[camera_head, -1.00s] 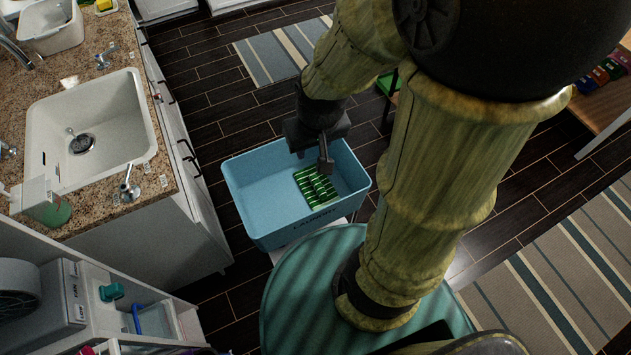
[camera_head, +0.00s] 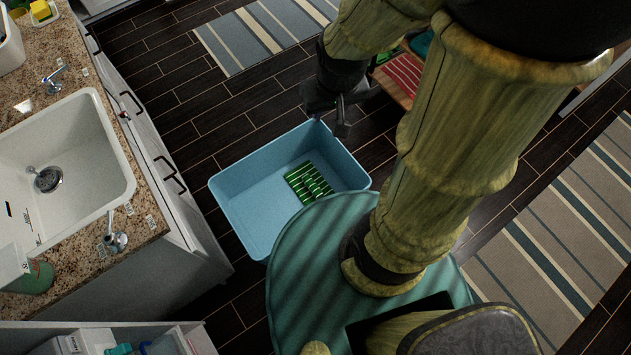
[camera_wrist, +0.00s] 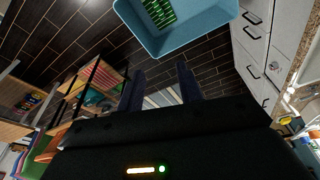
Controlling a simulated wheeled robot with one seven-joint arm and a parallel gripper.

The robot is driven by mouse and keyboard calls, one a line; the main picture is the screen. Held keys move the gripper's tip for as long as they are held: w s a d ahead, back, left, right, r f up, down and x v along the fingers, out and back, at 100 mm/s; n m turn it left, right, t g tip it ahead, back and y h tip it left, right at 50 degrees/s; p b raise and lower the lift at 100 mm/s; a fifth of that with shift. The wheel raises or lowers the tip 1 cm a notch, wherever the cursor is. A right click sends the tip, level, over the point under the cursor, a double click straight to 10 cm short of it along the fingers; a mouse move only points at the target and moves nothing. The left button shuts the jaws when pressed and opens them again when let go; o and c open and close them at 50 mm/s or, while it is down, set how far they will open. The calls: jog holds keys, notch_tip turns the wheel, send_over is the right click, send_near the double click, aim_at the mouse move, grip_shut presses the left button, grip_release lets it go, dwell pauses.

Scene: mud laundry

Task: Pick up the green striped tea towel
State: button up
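The green striped tea towel (camera_head: 308,183) lies folded on the floor of a blue laundry bin (camera_head: 238,215). In the wrist view the towel (camera_wrist: 160,11) shows at the top edge, inside the bin (camera_wrist: 196,31). My gripper (camera_head: 343,118) is above and just beyond the bin's far right rim, apart from the towel. In the wrist view my gripper (camera_wrist: 160,80) has its two dark fingers spread apart with nothing between them. The towel is in plain sight in the head view.
A granite counter with a white sink (camera_head: 62,165) stands left of the bin, above white cabinets. Striped rugs lie at the back (camera_head: 265,35) and right (camera_head: 560,235). Wooden shelving (camera_wrist: 98,88) with folded cloths shows in the wrist view. Dark floor is clear behind the bin.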

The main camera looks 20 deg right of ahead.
jog(key=shift+o, duration=0.8)
jog(key=shift+s, duration=0.15)
jog(key=o, duration=0.4)
jog(key=shift+f, duration=0.15)
jog(key=shift+c, duration=0.2)
jog(key=shift+o, duration=0.4)
jog(key=w+f+n+b, duration=0.1)
jog(key=w+f+b, duration=0.3)
jog(key=f+b, duration=1)
jog(key=w+f+n+b, duration=0.1)
jog(key=w+f+b, duration=0.3)
jog(key=f+b, duration=1)
jog(key=w+f+n+g+b, duration=0.1)
jog(key=w+f+b, duration=0.3)
jog(key=f+b, duration=1.1)
notch_tip(320, 180, down, 7)
jog(key=shift+d+n, duration=0.3)
jog(key=shift+r, duration=0.1)
jog(key=b, duration=0.5)
send_over(312, 185)
notch_tip(312, 185, down, 12)
jog(key=shift+s+d+f, duration=0.15)
